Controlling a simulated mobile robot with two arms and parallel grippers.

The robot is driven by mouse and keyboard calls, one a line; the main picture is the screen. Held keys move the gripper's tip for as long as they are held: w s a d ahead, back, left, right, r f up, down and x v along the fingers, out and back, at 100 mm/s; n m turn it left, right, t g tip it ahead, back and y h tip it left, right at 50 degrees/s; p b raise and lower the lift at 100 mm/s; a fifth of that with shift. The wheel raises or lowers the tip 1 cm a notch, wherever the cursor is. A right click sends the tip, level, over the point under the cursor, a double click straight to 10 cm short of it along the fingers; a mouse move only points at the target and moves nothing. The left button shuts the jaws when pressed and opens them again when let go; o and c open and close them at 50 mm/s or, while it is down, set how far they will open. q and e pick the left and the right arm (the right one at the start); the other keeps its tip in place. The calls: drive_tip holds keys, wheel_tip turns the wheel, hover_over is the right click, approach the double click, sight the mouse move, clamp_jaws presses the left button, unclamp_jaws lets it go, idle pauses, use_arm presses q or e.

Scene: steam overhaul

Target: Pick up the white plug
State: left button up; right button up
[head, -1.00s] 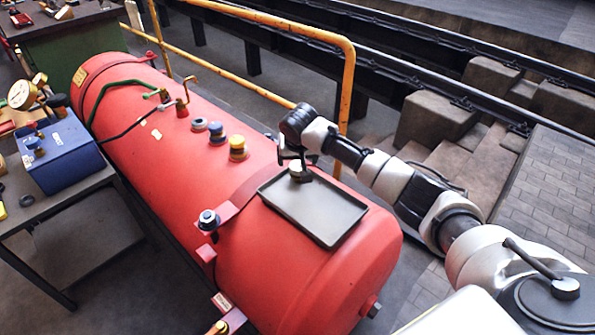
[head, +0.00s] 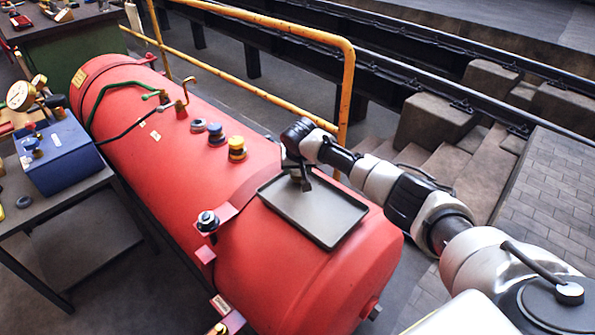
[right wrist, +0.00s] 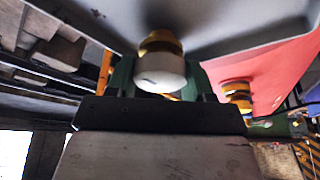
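The white plug (right wrist: 160,72) has a white head and a brass-coloured collar. In the right wrist view it stands against the underside-like grey surface of the tray, framed by dark green pieces on both sides. In the head view the gripper hides the plug. My fingers appear to flank the plug closely, but I cannot tell whether they touch it. My left gripper is not in view.
The tray sits on a long red tank (head: 155,140). Blue-topped and yellow-topped fittings (head: 237,148) stand on the tank left of the gripper. A yellow railing (head: 346,95) runs behind it. A blue box (head: 62,155) sits on the left table.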

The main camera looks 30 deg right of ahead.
drive_tip(key=c, duration=0.3)
drive_tip(key=shift+r, duration=0.15)
